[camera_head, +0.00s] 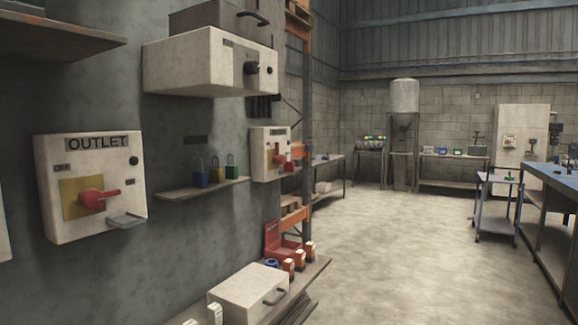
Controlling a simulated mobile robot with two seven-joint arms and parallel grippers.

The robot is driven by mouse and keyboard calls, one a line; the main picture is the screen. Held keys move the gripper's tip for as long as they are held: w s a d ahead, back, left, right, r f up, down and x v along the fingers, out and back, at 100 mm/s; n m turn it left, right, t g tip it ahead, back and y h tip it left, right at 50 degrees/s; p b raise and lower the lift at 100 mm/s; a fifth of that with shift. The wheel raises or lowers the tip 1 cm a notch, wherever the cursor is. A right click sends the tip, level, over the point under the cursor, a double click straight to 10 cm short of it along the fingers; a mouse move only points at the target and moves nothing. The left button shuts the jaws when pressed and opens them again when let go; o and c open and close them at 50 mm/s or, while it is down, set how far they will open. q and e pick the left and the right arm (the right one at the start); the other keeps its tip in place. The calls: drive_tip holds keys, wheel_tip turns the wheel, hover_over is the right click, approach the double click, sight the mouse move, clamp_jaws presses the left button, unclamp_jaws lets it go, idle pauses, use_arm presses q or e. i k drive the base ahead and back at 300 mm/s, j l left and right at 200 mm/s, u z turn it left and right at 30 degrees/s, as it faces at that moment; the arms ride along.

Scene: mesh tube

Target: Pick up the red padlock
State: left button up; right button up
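Neither of my grippers is in view.
The white OUTLET box (115,195) with a red handle (98,198) juts from the wall at left. A larger box (195,62) hangs above the shelf. A low bench bears a white case (245,292) and a red bin (281,243). The floor (390,260) is clear.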

sight(289, 166)
drive_tip(key=i+l+z, duration=0.3)
drive_tip(key=i, duration=0.3)
drive_tip(key=i+l+z, duration=0.3)
drive_tip(key=i, duration=0.25)
drive_tip(key=i+j+z, duration=0.1)
drive_tip(key=i+z, duration=0.15)
drive_tip(key=i, duration=0.35)
drive_tip(key=i+l+u, duration=0.2)
drive_tip(key=i, duration=0.35)
drive_tip(key=i+u, duration=0.15)
drive_tip(key=i, duration=0.4)
drive_tip(key=i+l+u, duration=0.1)
drive_tip(key=i+u, duration=0.15)
drive_tip(key=u, duration=0.2)
drive_tip(key=i+l+u, duration=0.15)
drive_tip(key=u, duration=0.3)
drive_tip(key=i+l+u, duration=0.2)
drive_tip(key=u, duration=0.2)
drive_tip(key=i+l+u, duration=0.15)
drive_tip(key=l+u, duration=0.55)
drive_tip(key=u, duration=0.2)
drive_tip(key=i+l+u, duration=0.1)
drive_tip(key=l+u, duration=0.35)
drive_tip(key=j, duration=0.1)
